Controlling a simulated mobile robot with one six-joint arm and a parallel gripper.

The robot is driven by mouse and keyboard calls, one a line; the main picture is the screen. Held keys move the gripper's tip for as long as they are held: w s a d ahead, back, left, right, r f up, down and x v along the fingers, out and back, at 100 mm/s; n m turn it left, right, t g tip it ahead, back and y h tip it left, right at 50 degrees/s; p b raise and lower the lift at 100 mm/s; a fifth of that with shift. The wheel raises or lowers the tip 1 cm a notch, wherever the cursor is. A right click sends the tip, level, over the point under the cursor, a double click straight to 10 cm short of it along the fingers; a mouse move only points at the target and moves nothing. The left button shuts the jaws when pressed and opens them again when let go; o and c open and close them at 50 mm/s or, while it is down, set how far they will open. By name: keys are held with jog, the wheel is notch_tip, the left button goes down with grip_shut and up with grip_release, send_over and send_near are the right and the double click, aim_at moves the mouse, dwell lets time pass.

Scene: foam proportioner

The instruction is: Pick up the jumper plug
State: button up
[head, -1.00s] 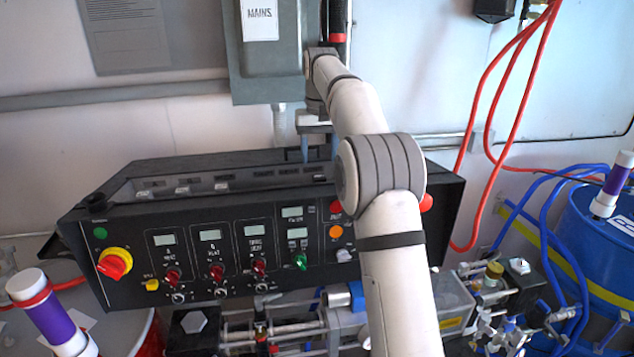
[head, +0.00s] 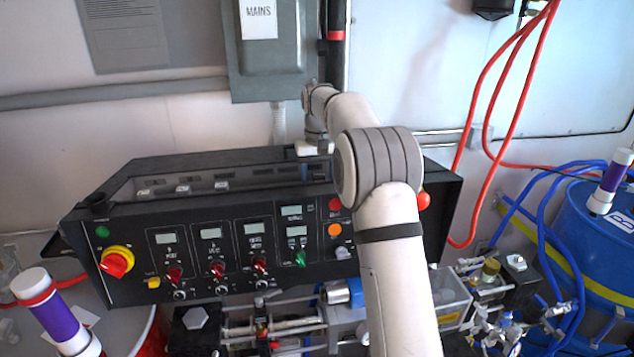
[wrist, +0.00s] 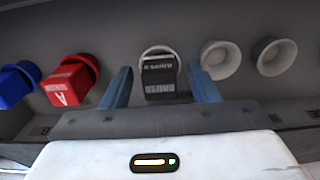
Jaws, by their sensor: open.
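The jumper plug (wrist: 160,82) is a black block with pale lettering, in the middle of the wrist view. It sits in front of a pale ring on a grey panel. My gripper (wrist: 161,68) is open, with one blue finger on each side of the plug. A gap shows between the plug and each finger, and I cannot make out any contact. In the head view the fingers and the plug are hidden at the top of the black console (head: 135,232), where my wrist is low over its rear recess.
In the wrist view, a red plug (wrist: 70,82) marked A and a blue plug (wrist: 17,84) are on the left. Two pale round sockets (wrist: 221,59) (wrist: 276,56) are on the right. The grey MAINS box (head: 268,65) is on the wall behind my wrist.

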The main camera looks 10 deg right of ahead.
aim_at(318, 174)
jog(key=shift+c, duration=0.5)
jog(key=c, duration=1)
jog(key=shift+o, duration=0.2)
jog(key=shift+r, duration=0.1)
notch_tip(318, 174, up, 15)
